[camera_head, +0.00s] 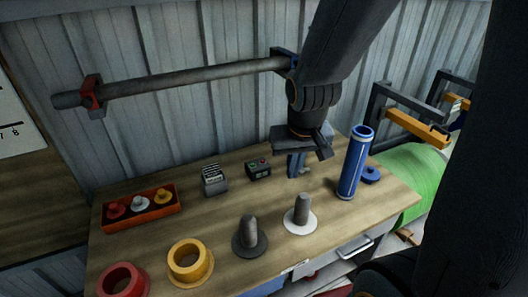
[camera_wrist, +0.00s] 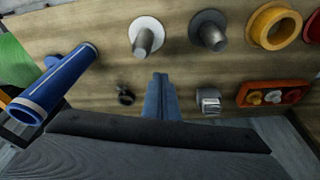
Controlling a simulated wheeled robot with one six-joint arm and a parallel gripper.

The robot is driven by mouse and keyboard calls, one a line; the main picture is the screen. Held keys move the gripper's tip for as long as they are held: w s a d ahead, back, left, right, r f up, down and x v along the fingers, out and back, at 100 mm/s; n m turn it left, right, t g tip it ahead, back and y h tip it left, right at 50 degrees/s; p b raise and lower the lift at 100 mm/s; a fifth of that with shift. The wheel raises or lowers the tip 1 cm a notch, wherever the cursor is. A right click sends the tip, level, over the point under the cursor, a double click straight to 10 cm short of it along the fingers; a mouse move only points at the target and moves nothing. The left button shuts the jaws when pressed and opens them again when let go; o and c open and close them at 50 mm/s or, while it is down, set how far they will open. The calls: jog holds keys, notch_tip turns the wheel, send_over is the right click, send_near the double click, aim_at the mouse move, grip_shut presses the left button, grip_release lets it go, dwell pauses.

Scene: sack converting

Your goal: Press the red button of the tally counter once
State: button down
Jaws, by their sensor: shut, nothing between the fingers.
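In the wrist view my shut, empty fingers (camera_wrist: 160,82) fill the middle.
A grey device (camera_head: 214,180) stands left of the dark box. An orange tray (camera_head: 140,221) of knobs is farther left. A tall blue tube (camera_head: 353,165) stands close on the right. Two upright pegs (camera_head: 250,230) (camera_head: 302,208) and red and yellow rings (camera_head: 189,262) occupy the front.

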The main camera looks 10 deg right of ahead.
jog(key=w+d+r+m+t+p, duration=0.1)
jog(key=w+r+t+p, duration=0.1)
jog(key=w, duration=0.4)
jog(key=m+t+y, duration=0.3)
jog(key=m+t, duration=0.1)
send_over(263, 161)
jog(key=s, duration=0.1)
notch_tip(263, 161, down, 8)
jog(key=shift+d+f, duration=0.15)
jog(key=shift+f, duration=0.05)
jog(key=shift+f+b, duration=0.1)
jog(key=shift+b, duration=0.2)
notch_tip(263, 161, down, 6)
jog(key=b, duration=0.7)
jog(key=shift+f, duration=0.25)
jog(key=shift+f+b, duration=0.8)
jog(key=shift+f, duration=0.3)
jog(key=shift+f, duration=0.4)
